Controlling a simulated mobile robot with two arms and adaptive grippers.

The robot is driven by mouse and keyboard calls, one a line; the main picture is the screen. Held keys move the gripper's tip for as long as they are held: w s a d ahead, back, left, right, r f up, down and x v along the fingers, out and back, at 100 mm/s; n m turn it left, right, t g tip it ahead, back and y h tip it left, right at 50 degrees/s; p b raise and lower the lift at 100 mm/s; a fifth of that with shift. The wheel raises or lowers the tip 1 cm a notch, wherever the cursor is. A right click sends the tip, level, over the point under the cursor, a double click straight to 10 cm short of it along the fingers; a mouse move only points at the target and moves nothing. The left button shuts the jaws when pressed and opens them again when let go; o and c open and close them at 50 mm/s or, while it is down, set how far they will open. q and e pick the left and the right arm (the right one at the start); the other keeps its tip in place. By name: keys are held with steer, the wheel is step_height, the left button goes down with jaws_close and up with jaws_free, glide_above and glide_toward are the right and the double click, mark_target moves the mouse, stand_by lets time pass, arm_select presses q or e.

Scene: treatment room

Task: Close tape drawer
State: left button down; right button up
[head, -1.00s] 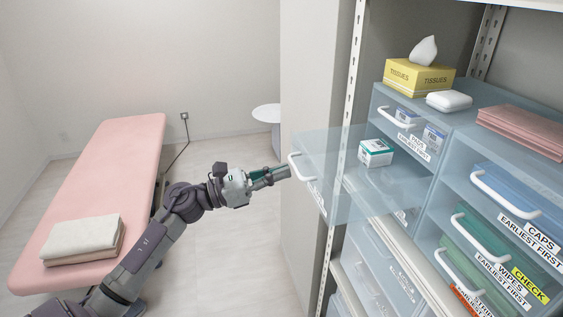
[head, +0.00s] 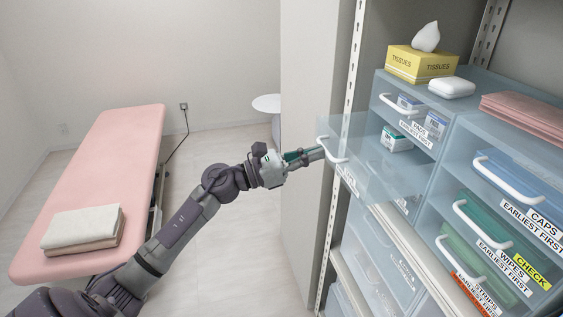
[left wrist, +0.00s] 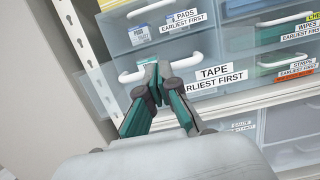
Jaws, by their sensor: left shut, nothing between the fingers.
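The tape drawer (head: 365,165) is a clear bluish drawer with a white handle. It sticks out part way from the shelf unit in the head view. A white and green box (head: 396,139) lies inside it. In the left wrist view its front (left wrist: 205,95) bears the label "TAPE EARLIEST FIRST". My left gripper (head: 322,152) is shut and empty, its fingertips at the drawer's handle (head: 333,150). In the left wrist view the fingertips (left wrist: 158,72) overlap the handle's middle; I cannot tell how firmly they touch. My right gripper is not in view.
The pads drawer (head: 405,120) sits above. Caps (head: 508,178), wipes and strips drawers are to the right. A tissue box (head: 422,65) stands on top. The shelf post (head: 345,130) is close beside the drawer. A pink couch (head: 100,180) stands left, with free floor between.

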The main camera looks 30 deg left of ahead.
arm_select(q)
steer(key=b, duration=0.2)
glide_above(368, 164)
steer(key=shift+s+a, duration=0.15)
steer(key=shift+s, duration=0.1)
steer(key=shift+w+d, duration=0.25)
steer(key=shift+r, duration=0.2)
